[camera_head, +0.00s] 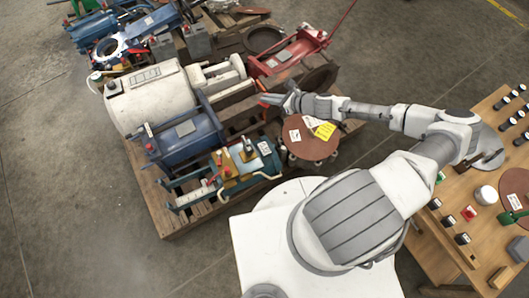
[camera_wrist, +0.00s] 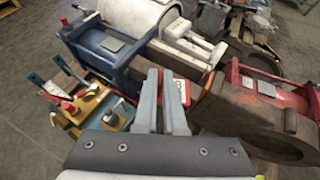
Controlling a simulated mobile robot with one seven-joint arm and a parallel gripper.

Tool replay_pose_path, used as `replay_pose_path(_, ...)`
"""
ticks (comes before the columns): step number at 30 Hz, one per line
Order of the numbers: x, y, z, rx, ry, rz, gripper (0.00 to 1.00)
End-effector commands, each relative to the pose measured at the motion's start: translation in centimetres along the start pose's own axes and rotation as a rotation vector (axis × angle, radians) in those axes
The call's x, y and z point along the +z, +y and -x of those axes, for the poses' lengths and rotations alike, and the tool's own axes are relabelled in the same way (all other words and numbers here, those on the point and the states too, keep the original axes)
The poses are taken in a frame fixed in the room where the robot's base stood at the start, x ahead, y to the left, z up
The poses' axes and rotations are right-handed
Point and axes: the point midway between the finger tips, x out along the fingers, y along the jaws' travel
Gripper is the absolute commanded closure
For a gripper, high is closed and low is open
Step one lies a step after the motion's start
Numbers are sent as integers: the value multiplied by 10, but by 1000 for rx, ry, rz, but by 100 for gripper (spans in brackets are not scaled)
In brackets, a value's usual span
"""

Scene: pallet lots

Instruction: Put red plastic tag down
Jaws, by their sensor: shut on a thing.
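My gripper (camera_head: 279,101) reaches left over the pallet of machines, and its fingers (camera_wrist: 161,82) show in the wrist view. It is shut on the red plastic tag (camera_head: 266,98), a small red piece at the fingertips. In the wrist view the tag (camera_wrist: 184,90) shows red with a white face beside the right finger; the rest of it is hidden by the fingers. I cannot tell whether the tag touches anything below.
A wooden pallet (camera_head: 172,221) carries a cream motor (camera_head: 148,96), a blue machine (camera_head: 183,135) and a red machine (camera_head: 290,52). A wooden table (camera_head: 457,204) with several small items is at right. Open floor lies left.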

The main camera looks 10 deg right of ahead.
Motion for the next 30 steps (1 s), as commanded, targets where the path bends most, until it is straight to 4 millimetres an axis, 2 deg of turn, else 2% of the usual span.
replay_pose_path(1,-25,-4,-6,40,6,26,100)
replay_pose_path(3,-46,-6,-8,104,7,64,100)
replay_pose_path(8,-93,-12,-5,250,9,146,100)
replay_pose_path(12,-128,-18,6,375,8,215,100)
replay_pose_path(15,-146,-22,18,450,7,255,100)
replay_pose_path(21,-163,-27,39,544,1,302,100)
replay_pose_path(24,-166,-26,42,563,-1,309,100)
replay_pose_path(26,-168,-21,37,569,-3,310,100)
replay_pose_path(30,-174,1,13,573,-6,310,100)
